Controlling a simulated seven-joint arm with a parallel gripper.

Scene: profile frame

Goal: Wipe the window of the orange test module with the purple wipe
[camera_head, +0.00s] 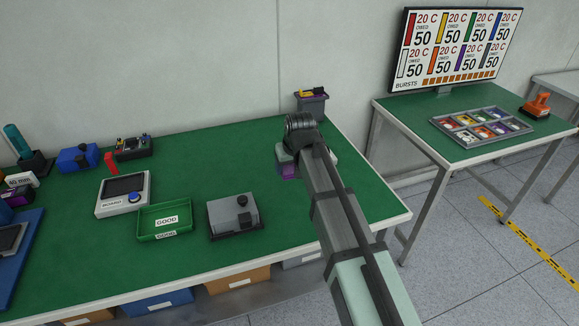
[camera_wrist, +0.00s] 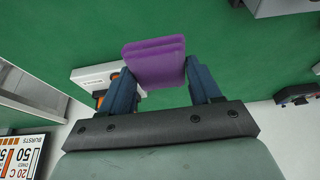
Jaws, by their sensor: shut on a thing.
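My gripper (camera_wrist: 165,78) is shut on the purple wipe (camera_wrist: 152,62), a folded flat pad between the two blue-grey fingers. In the head view the wipe (camera_head: 288,172) shows as a small purple patch below my wrist, over the right part of the green table. In the wrist view a pale box (camera_wrist: 90,75) with an orange part (camera_wrist: 98,96) stands beside the wipe, partly hidden by a finger; I cannot tell whether this is the orange test module. My arm mostly hides that spot in the head view. No module window is clearly visible.
A grey fixture (camera_head: 233,213), a green GOOD tray (camera_head: 165,220) and a BOARD unit (camera_head: 123,193) stand to the left. A dark bin (camera_head: 311,106) stands at the back. A second table holds a compartment tray (camera_head: 480,128) and an orange object (camera_head: 537,106).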

